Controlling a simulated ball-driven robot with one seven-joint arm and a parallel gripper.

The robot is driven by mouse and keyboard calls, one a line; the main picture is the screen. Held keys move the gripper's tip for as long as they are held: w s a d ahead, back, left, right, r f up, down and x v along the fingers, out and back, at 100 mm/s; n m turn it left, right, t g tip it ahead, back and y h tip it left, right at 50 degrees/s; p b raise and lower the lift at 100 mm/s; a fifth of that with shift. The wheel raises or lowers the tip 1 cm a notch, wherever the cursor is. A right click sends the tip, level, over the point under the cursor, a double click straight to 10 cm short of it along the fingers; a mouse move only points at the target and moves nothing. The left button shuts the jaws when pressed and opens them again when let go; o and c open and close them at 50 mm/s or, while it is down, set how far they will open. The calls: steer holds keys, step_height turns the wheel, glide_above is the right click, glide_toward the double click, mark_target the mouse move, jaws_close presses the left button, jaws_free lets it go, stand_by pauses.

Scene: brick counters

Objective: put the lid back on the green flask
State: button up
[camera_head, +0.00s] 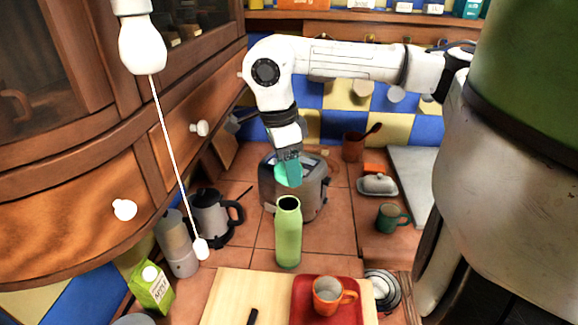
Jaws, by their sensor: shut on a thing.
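The green flask (288,237) stands upright on the tiled counter, in front of the toaster. Its top is uncovered and shows a dark round opening. My gripper (289,166) is above and slightly behind the flask in the picture, pointing down. It is shut on a teal-green lid (287,177), partly hidden by the fingers. The lid appears apart from the flask mouth, with a small gap between them in the picture.
A toaster (311,197) stands right behind the flask. A wooden board (238,293) and a red tray with an orange mug (328,296) lie in front. A pull cord (172,150) hangs at left. A dark kettle (212,215) and green mug (389,219) stand at the sides.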

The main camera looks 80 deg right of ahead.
steer(key=shift+f+b, duration=0.6)
steer(key=shift+f, duration=1.45)
step_height(320, 180, down, 2)
steer(key=shift+f+b, duration=0.15)
steer(key=shift+b, duration=1.1)
steer(key=shift+b, duration=0.8)
steer(key=shift+f+b, duration=0.15)
steer(key=shift+b, duration=0.65)
stand_by(0.5)
steer(key=o, duration=1.3)
steer(key=shift+c, duration=0.2)
steer(key=shift+r+p, duration=1.55)
steer(key=shift+r, duration=2)
